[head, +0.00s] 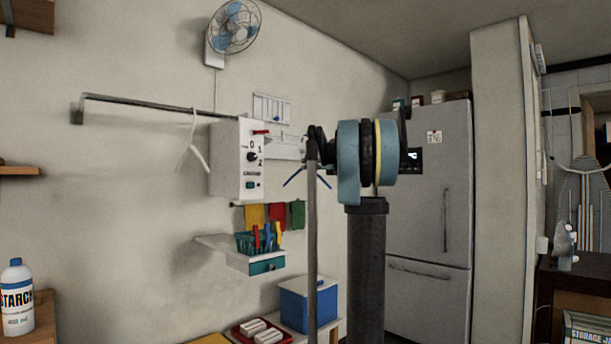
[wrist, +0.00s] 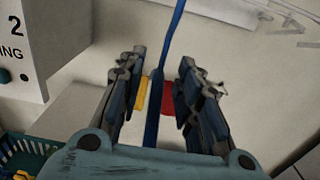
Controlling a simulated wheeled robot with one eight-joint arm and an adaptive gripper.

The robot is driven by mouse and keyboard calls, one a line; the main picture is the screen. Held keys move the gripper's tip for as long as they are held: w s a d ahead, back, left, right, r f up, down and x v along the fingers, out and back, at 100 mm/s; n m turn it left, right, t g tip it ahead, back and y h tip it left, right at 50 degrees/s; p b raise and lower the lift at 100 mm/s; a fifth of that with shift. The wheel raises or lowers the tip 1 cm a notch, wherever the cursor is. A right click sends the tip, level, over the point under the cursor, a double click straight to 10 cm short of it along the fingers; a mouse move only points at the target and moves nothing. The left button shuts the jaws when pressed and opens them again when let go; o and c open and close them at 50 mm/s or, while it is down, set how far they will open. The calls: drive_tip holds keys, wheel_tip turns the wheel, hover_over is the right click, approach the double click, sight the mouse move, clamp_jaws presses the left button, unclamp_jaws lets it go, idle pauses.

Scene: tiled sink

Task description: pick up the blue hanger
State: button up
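The blue hanger shows in the head view as a thin slanted piece (head: 293,178) just left of my arm; its middle and top are hidden behind my arm. In the wrist view a blue strip of the hanger (wrist: 172,40) runs from the top edge down between the fingers of my gripper (wrist: 161,62). The gripper is open. A gap shows between the strip and each finger, so I see no contact. The gripper's fingers are mostly hidden in the head view.
A white hanger (head: 196,148) hangs from the metal wall rail (head: 150,101). A white control box (head: 237,160) is close left of my gripper. Yellow, red and green cloths (head: 276,215) and a shelf with a teal basket (head: 249,243) are below. A fridge (head: 432,220) stands at right.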

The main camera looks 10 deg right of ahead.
drive_tip(key=x, duration=0.3)
drive_tip(key=shift+w+a, duration=0.1)
drive_tip(key=shift+w, duration=0.25)
drive_tip(key=shift+c, duration=0.3)
clamp_jaws()
drive_tip(key=shift+r, duration=0.1)
